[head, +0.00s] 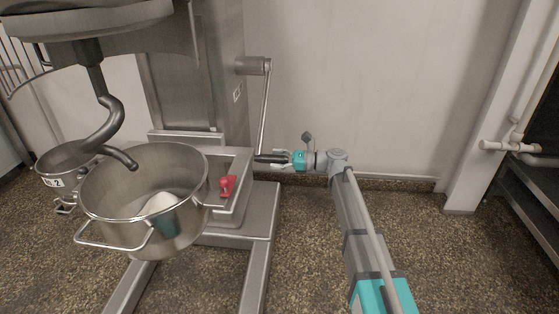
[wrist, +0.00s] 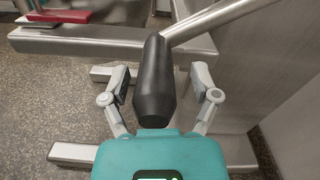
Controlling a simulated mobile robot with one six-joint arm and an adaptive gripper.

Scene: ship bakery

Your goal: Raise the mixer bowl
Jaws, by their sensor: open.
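The steel mixer bowl (head: 110,196) sits on the mixer's cradle, below the dough hook (head: 106,118). A crank lever (head: 263,112) hangs down on the right of the mixer column and ends in a black grip (head: 268,158). My gripper (head: 284,159) is at this grip. In the wrist view the black grip (wrist: 155,85) lies between the two open fingers of my gripper (wrist: 160,88), with a gap visible at the sides.
A red knob or latch (head: 227,186) sits on the cradle beside the bowl. A second bowl (head: 62,163) stands behind at the left. The mixer's feet (head: 256,268) extend along the floor.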

